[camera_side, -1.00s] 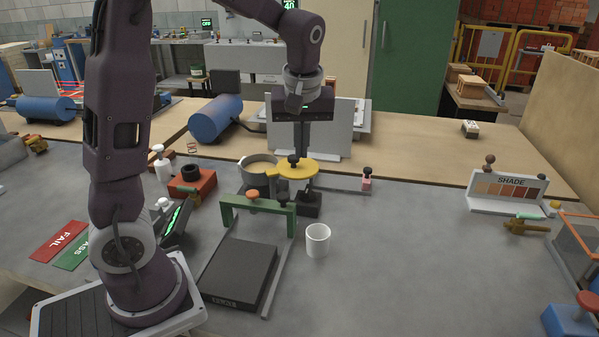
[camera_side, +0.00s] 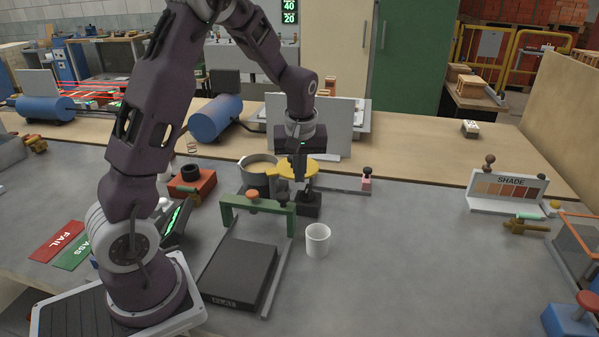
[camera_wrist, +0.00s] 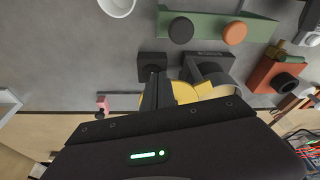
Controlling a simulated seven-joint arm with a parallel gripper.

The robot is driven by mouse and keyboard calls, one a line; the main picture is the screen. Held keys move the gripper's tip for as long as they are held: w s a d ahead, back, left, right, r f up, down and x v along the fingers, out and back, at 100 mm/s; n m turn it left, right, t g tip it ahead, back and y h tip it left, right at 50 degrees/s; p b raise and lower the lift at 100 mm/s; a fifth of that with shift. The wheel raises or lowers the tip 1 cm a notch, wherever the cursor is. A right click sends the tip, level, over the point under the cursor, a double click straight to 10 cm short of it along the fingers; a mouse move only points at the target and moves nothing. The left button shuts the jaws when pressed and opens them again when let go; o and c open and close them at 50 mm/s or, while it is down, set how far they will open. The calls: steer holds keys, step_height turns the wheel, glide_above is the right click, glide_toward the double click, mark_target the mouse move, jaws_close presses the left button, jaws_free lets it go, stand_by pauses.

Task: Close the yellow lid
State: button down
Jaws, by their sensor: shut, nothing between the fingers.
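The yellow lid (camera_side: 313,169) is a flat disc in the middle of the table in the side view, with a tab at its left. It stands out to the right of a grey round pot (camera_side: 256,163), whose mouth looks largely uncovered. My gripper (camera_side: 298,178) is shut and empty, pointing down at the lid and hiding part of it and its black knob. I cannot tell whether the fingers touch the lid. In the wrist view the lid (camera_wrist: 185,93) shows around the fingers, partly hidden by the gripper body.
A green bridge (camera_side: 235,204) with an orange knob stands in front of the pot. A white cup (camera_side: 317,240) is in front of the lid, and a red block (camera_side: 204,186) is at left. A black plate (camera_side: 238,272) lies nearer.

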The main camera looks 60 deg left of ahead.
steer(key=shift+w+a+n, duration=0.3)
steer(key=shift+w+n, duration=0.3)
steer(key=shift+n, duration=0.4)
steer(key=shift+w+a+n+g, duration=0.3)
steer(key=shift+w+n+g, duration=0.15)
steer(key=shift+n, duration=0.25)
steer(key=shift+w+a+n+g, duration=0.25)
steer(key=shift+w+a+n, duration=0.45)
steer(key=shift+n, duration=0.5)
steer(key=a+n, duration=0.1)
steer(key=n, duration=0.1)
steer(key=w+a+n+g, duration=0.1)
steer(key=a+n, duration=0.1)
steer(key=shift+w, duration=0.15)
steer(key=a+n, duration=0.2)
steer(key=n, duration=0.1)
steer(key=shift+w+g, duration=0.15)
steer(key=shift+g, duration=0.15)
steer(key=a+n, duration=0.2)
steer(key=shift+n+g+h, duration=0.3)
steer(key=shift+n, duration=0.1)
steer(key=shift+s+a+n+h, duration=0.15)
steer(key=shift+s+a+n, duration=0.25)
steer(key=shift+a+n, duration=0.5)
steer(key=shift+s+a+n+h, duration=0.15)
steer(key=shift+s+a+n, duration=0.25)
steer(key=shift+a+n, duration=0.45)
steer(key=shift+s, duration=0.1)
